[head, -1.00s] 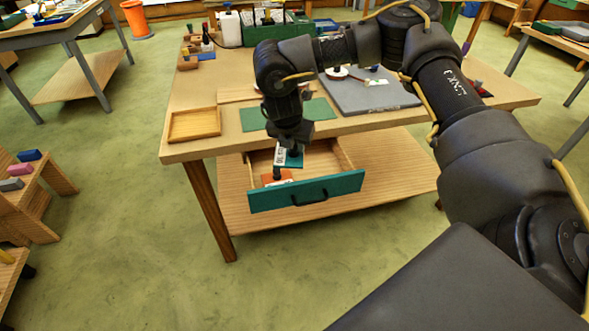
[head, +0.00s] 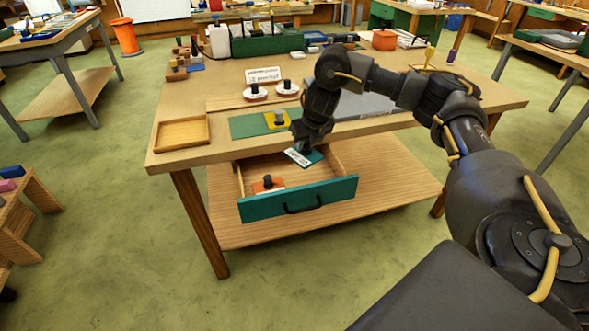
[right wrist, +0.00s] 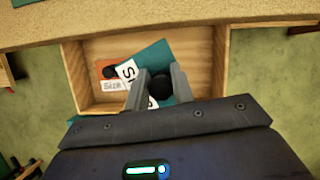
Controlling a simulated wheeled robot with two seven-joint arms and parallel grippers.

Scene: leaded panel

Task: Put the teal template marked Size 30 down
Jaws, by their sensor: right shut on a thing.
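The teal template (head: 316,158) with a white label is held by its dark knob in my right gripper (head: 309,146), over the right rear part of the open drawer (head: 245,183). In the right wrist view the jaws (right wrist: 157,85) are shut on the black knob, and the teal template (right wrist: 150,58) is turned at an angle. Its label is partly hidden, with only the start of a word showing. An orange template (head: 268,184) with a dark knob and a white label lies in the drawer at the left. My left gripper is not in view.
The teal drawer front (head: 300,198) sticks out from the workbench. On the bench are a green mat (head: 250,125) with a yellow template (head: 277,121), an empty wooden tray (head: 181,133), two white round pieces with dark knobs and a grey board (head: 365,106).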

